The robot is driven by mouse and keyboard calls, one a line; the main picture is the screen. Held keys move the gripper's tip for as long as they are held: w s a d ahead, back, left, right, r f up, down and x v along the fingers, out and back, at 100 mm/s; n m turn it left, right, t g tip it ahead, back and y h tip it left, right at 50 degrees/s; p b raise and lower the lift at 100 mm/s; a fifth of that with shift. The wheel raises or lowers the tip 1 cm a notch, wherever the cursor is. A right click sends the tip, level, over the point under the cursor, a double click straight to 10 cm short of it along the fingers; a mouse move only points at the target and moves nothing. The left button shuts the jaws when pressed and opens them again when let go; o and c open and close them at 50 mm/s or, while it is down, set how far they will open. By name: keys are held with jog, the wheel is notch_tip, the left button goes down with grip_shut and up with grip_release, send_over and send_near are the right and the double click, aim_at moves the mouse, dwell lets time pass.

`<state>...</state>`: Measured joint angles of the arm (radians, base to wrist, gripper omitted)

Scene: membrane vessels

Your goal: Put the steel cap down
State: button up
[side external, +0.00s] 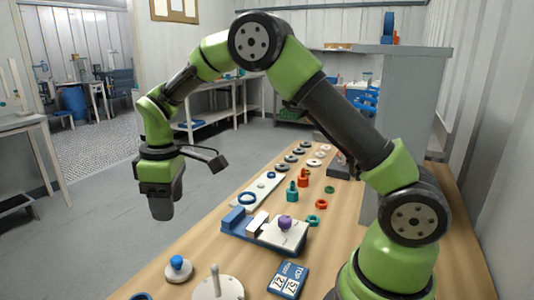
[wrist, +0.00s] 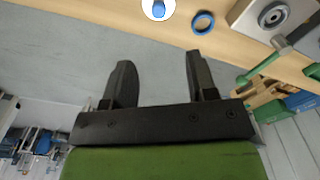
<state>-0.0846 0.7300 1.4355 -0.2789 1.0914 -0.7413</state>
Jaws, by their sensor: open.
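My gripper (side external: 161,212) hangs pointing down beyond the left edge of the bench, over the floor. In the wrist view its two dark fingers (wrist: 157,62) stand wide apart with nothing between them. A pale, steel-coloured round cap with a blue knob (side external: 177,268) sits on the bench near the front left edge. It also shows, cut off, at the top of the wrist view (wrist: 158,9), apart from my fingers. I cannot tell for certain that this is the steel cap.
A round plate with an upright peg (side external: 228,288) stands right of the knobbed cap. A blue fixture (side external: 262,236) holds a purple-knobbed part (side external: 285,222). A blue-and-white label (side external: 289,279) lies nearby. A blue ring (wrist: 203,22) lies by the cap. Rings and fittings line the bench farther back.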

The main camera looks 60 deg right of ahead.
jog(key=s+r+m+t+y, duration=0.1)
jog(key=s+r+m+t, duration=0.45)
jog(key=s+r, duration=0.95)
jog(key=s+m+t, duration=0.1)
jog(key=s+m, duration=0.3)
jog(key=s, duration=0.4)
jog(key=shift+s+d+f+y, duration=0.2)
jog(key=shift+d+f+y, duration=0.1)
jog(key=shift+d+y, duration=0.1)
